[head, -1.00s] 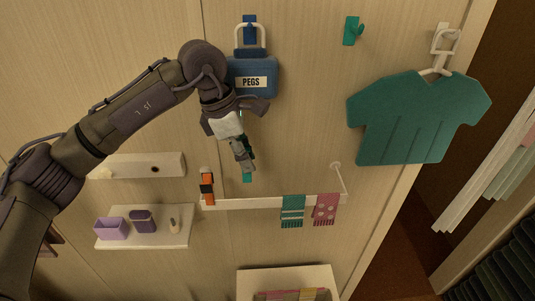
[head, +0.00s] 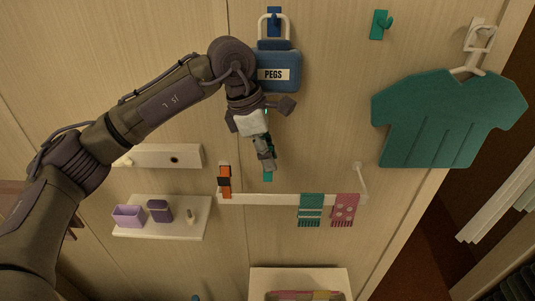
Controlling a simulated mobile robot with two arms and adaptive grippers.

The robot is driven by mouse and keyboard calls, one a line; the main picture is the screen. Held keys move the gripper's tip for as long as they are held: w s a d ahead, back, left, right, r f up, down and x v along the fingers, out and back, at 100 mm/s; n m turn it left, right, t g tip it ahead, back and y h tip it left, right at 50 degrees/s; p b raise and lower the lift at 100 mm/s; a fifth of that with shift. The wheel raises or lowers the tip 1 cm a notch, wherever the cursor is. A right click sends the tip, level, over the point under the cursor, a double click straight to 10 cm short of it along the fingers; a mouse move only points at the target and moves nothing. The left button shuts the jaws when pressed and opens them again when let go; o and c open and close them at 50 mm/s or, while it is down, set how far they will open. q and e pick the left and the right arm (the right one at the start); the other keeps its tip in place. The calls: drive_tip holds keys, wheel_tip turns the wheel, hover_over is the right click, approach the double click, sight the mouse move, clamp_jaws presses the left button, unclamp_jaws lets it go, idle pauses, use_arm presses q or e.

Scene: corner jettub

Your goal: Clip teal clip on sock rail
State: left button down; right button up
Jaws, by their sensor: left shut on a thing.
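My left gripper (head: 266,162) is shut on the teal clip (head: 268,176), whose lower end shows below the fingertips. The clip appears just above the white sock rail (head: 285,199); I cannot tell how far it is from the rail in depth. An orange and black clip (head: 224,182) sits at the rail's left end. A teal striped sock (head: 311,208) and a pink dotted sock (head: 344,208) hang from the rail's right half. My right gripper is not in view.
A blue PEGS bag (head: 276,58) hangs behind my left wrist. A teal shirt (head: 446,120) hangs at the right, near a teal hook (head: 380,25). A small shelf (head: 165,229) holds a lilac box (head: 128,216) and a purple cup (head: 160,211). The rail between orange clip and striped sock is clear.

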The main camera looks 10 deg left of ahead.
sight(268, 178)
use_arm(q)
wheel_tip(268, 178, down, 2)
drive_tip(key=shift+a+f+b, duration=0.1)
drive_tip(key=shift+f+b, duration=0.15)
drive_tip(key=shift+b, duration=0.65)
drive_tip(key=shift+f+b, duration=1.5)
drive_tip(key=shift+f, duration=0.2)
drive_tip(key=shift+f+b, duration=0.3)
drive_tip(key=shift+f, duration=0.05)
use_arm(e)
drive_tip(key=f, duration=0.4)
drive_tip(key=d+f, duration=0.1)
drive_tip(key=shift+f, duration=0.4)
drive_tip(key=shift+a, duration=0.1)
